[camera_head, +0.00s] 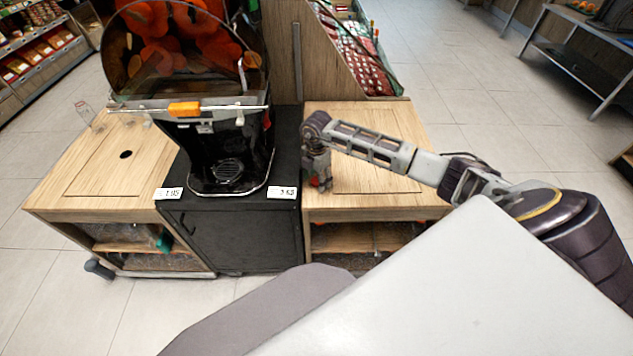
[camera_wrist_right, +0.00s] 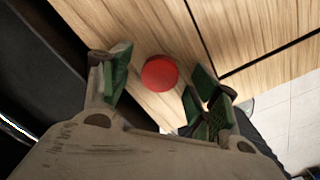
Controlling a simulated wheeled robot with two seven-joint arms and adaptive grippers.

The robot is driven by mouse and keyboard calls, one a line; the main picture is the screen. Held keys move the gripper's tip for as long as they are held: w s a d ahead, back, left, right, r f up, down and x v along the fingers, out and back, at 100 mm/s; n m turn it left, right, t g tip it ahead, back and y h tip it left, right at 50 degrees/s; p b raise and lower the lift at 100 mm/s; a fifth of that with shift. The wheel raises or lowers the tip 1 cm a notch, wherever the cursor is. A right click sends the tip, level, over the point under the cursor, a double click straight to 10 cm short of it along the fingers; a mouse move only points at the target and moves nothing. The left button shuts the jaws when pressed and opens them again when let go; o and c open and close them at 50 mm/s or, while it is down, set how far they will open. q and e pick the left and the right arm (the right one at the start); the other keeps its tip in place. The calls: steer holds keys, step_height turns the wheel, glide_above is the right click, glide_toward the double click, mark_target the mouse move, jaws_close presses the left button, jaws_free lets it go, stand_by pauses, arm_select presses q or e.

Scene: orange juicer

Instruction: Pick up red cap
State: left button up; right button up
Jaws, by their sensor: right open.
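The red cap (camera_wrist_right: 159,73) lies on the light wooden counter, round and fully visible in the right wrist view. My right gripper (camera_wrist_right: 160,84) is open, with one green-padded finger on each side of the cap and a gap to both. In the head view, my right gripper (camera_head: 318,172) points down over the left edge of the right wooden counter (camera_head: 375,180), beside the black cabinet. A small reddish patch shows by its fingers there, but I cannot tell if it is the cap. My left gripper is not in view.
The orange juicer (camera_head: 228,150) stands on the black cabinet (camera_head: 240,225) just left of my right gripper. A clear bottle (camera_head: 88,115) is on the left wooden counter (camera_head: 95,165). The right counter's top is otherwise mostly clear.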

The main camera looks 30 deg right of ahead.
mark_target(317, 181)
steer(key=c, duration=0.8)
steer(key=shift+o, duration=0.2)
steer(key=shift+r, duration=0.15)
step_height(317, 181, up, 10)
stand_by(0.3)
stand_by(0.5)
